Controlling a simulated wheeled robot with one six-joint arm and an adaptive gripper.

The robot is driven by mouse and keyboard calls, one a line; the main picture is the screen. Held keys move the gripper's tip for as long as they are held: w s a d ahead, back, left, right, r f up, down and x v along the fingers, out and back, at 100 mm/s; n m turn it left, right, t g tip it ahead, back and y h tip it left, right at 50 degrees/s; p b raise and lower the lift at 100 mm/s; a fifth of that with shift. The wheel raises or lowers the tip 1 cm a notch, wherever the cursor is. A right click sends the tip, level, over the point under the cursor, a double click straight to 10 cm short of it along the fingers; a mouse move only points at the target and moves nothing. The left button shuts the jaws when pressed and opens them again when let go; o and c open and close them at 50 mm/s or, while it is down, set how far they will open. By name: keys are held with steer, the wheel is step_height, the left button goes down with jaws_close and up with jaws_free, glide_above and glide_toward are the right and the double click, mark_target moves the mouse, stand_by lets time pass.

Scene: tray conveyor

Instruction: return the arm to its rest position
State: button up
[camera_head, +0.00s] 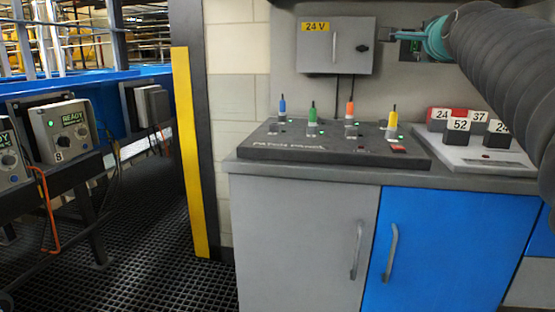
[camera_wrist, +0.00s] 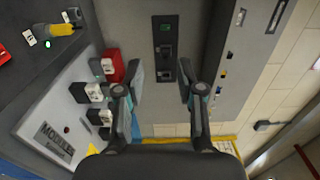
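My arm comes in from the upper right of the head view, a dark ribbed sleeve with a teal band near its end. My gripper (camera_head: 402,36) is up in front of the back wall, right of the grey 24 V box (camera_head: 318,58). In the wrist view my gripper (camera_wrist: 161,76) has its two fingers well apart, with nothing between them. Beyond the fingers is a dark wall plate (camera_wrist: 165,50) with a small green light. The gripper is apart from the counter items.
The patch panel (camera_head: 270,153) holds several coloured plugs. The module tray (camera_head: 480,160) on its right carries red and dark numbered blocks, below my arm. A yellow-edged post (camera_head: 190,150) stands left of the counter. Left of it, a READY unit (camera_head: 62,130) trails an orange cable.

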steer(key=s+a+f+n+g+y, duration=0.1)
steer(key=s+a+f+n+g, duration=0.3)
steer(key=f, duration=0.7)
steer(key=d+f+n+g+y, duration=0.1)
steer(key=f+n+g, duration=0.1)
steer(key=f+n, duration=0.65)
steer(key=s+a+f+n+g, duration=0.3)
steer(key=s+a+f+n, duration=0.1)
steer(key=s+f, duration=0.9)
steer(key=s+a+f+n+g+y, duration=0.1)
steer(key=s+a+f+n+g, duration=0.2)
steer(key=s+f, duration=1)
steer(key=shift+a+f+n, duration=0.15)
steer(key=shift+a+n, duration=0.2)
steer(key=shift+a, duration=1.55)
